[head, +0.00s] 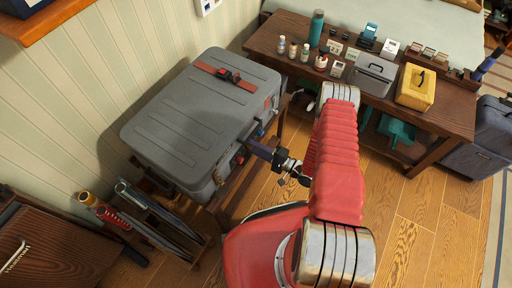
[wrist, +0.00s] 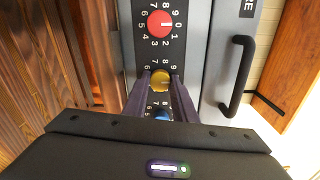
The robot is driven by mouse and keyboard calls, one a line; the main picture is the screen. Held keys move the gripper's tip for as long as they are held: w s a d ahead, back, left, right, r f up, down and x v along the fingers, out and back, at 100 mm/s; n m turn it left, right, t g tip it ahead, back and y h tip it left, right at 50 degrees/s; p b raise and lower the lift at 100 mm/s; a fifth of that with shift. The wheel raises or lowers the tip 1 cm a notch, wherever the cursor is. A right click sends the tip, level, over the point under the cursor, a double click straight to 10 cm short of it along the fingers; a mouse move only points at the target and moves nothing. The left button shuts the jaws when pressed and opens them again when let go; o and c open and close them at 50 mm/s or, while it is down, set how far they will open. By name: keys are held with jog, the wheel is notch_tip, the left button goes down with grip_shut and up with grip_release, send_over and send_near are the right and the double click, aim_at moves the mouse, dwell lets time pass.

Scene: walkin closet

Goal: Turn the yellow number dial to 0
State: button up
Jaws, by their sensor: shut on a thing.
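The yellow number dial (wrist: 160,79) sits on the side panel of a grey suitcase (head: 203,118), between a red dial (wrist: 160,23) and a blue dial (wrist: 161,115). My gripper (wrist: 160,83) is shut on the yellow dial, one dark finger on each side of it. The fingers cover part of its number ring, and I cannot read its setting. The red dial's white mark points right, towards 0. The blue dial is partly hidden by my gripper body. In the head view my gripper (head: 257,150) reaches the suitcase's near right side; the dial is hidden there.
A black handle (wrist: 238,75) stands out from the suitcase beside the dials. The suitcase rests on a wooden stand (head: 236,192). A wooden table (head: 447,112) with bottles and boxes stands at the right. Open wooden floor lies right of my arm.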

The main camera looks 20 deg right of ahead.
jog(key=o, duration=0.7)
jog(key=shift+s+a+f, duration=0.2)
jog(key=shift+s+f, duration=0.05)
jog(key=shift+c, duration=0.2)
jog(key=o, duration=0.4)
jog(key=shift+w+r, duration=0.1)
jog(key=shift+d, duration=0.1)
jog(key=shift+d+r, duration=0.1)
jog(key=shift+d, duration=0.05)
jog(key=shift+v, duration=6.75)
